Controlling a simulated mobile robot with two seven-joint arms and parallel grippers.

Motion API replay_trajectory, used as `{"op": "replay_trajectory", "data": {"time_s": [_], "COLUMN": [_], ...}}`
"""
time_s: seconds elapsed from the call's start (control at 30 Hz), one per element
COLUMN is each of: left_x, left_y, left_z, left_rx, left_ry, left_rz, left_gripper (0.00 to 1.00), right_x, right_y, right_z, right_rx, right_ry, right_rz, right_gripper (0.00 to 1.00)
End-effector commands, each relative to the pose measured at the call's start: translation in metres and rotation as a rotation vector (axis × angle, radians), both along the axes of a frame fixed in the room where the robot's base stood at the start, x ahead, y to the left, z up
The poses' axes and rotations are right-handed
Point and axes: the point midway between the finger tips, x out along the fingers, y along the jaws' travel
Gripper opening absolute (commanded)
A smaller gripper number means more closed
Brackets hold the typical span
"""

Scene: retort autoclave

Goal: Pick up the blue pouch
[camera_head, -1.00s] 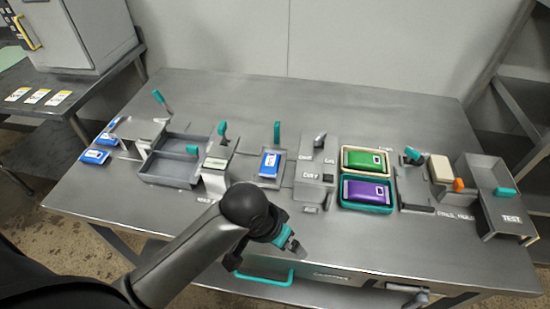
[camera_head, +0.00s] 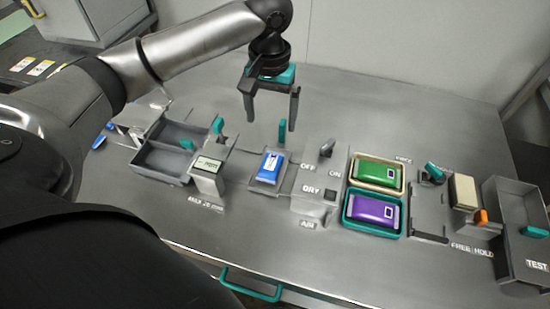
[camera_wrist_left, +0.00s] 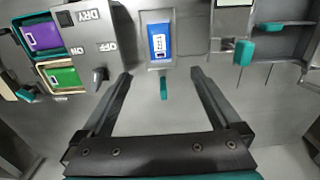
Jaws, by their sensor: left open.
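A blue pouch (camera_head: 269,165) with a white label lies on a small grey tray (camera_head: 258,186) in the middle of the table. It also shows in the left wrist view (camera_wrist_left: 160,42), just beyond the fingertips. My left gripper (camera_head: 271,119) is open and empty, with its fingers pointing down, above and behind the blue pouch in the head view. In the left wrist view the gap between its fingertips (camera_wrist_left: 161,73) lines up with the pouch. My right gripper is out of view.
A teal lever (camera_head: 282,132) stands right behind the pouch tray. A display box (camera_head: 207,168) stands left of it, a switch panel (camera_head: 309,190) right of it. Green (camera_head: 377,171) and purple (camera_head: 373,210) pouches lie in trays farther right. Another blue item (camera_head: 99,142) is partly hidden at left.

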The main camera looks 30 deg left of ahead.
Motion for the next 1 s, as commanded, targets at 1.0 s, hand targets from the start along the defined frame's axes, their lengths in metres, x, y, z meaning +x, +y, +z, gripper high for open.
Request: {"op": "replay_trajectory", "data": {"time_s": [1.0], "left_x": [-0.009], "left_y": [-0.002], "left_z": [-0.140], "left_rx": [0.001], "left_ry": [0.002], "left_rz": [0.000], "left_gripper": [0.97], "right_x": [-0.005], "right_y": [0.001], "right_z": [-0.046], "right_rx": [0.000], "right_ry": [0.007], "right_rz": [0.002], "right_gripper": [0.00]}}
